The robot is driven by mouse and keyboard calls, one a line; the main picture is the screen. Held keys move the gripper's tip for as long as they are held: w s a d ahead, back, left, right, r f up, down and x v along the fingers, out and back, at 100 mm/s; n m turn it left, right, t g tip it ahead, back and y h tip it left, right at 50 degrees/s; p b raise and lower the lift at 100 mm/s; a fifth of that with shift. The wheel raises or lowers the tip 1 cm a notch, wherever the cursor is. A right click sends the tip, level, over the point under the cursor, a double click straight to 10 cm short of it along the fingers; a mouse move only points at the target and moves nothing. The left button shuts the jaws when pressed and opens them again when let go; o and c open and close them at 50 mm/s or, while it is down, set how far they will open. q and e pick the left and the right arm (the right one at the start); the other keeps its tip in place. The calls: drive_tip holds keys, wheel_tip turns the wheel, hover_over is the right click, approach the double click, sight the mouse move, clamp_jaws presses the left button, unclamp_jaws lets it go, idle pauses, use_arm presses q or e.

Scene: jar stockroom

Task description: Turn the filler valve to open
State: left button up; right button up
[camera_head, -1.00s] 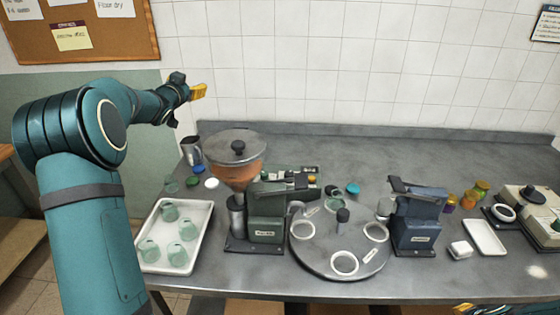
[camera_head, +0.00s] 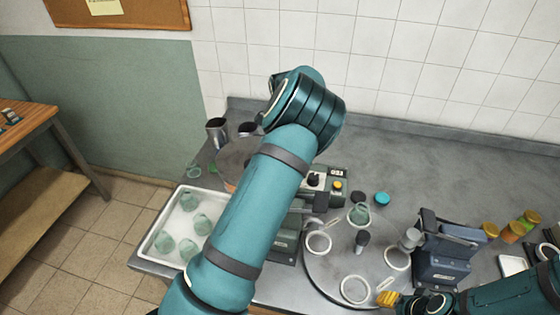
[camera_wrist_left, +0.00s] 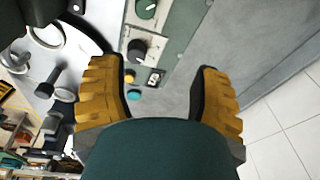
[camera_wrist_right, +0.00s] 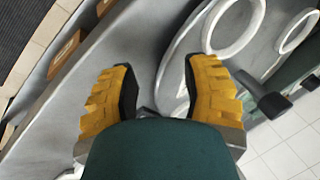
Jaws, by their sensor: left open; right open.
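The filler is mostly hidden behind my left arm in the head view; part of its hopper (camera_head: 232,155) shows left of the arm. Its control panel (camera_head: 325,188) shows to the right, with a dark knob (camera_head: 313,180) and an orange button. In the left wrist view are a green knob (camera_wrist_left: 146,8) and a black knob (camera_wrist_left: 137,50); I cannot tell which part is the valve. My left gripper (camera_wrist_left: 158,98) is open and empty, facing the panel and bench. My right gripper (camera_head: 387,299) is open and empty by the turntable's front edge; it also shows in the right wrist view (camera_wrist_right: 158,90).
The round turntable (camera_head: 328,272) carries white rings and a glass jar (camera_head: 359,215). A blue-grey machine (camera_head: 440,248) stands right of it. A white tray (camera_head: 159,238) of jars is at left. The back of the bench is clear.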

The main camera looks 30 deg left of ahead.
drive_tip(key=shift+s+a+r+n+g, duration=0.3)
drive_tip(key=shift+s+a+n, duration=0.1)
drive_tip(key=shift+s+a, duration=0.4)
drive_tip(key=shift+s, duration=0.15)
use_arm(q)
drive_tip(key=shift+g+y, duration=0.5)
drive_tip(key=shift+g, duration=0.1)
drive_tip(key=f, duration=0.4)
drive_tip(key=s+f, duration=0.1)
drive_tip(key=f, duration=0.4)
drive_tip(key=s+f, duration=0.1)
drive_tip(key=f, duration=0.4)
drive_tip(key=shift+a, duration=0.15)
drive_tip(key=shift+s, duration=0.1)
clamp_jaws()
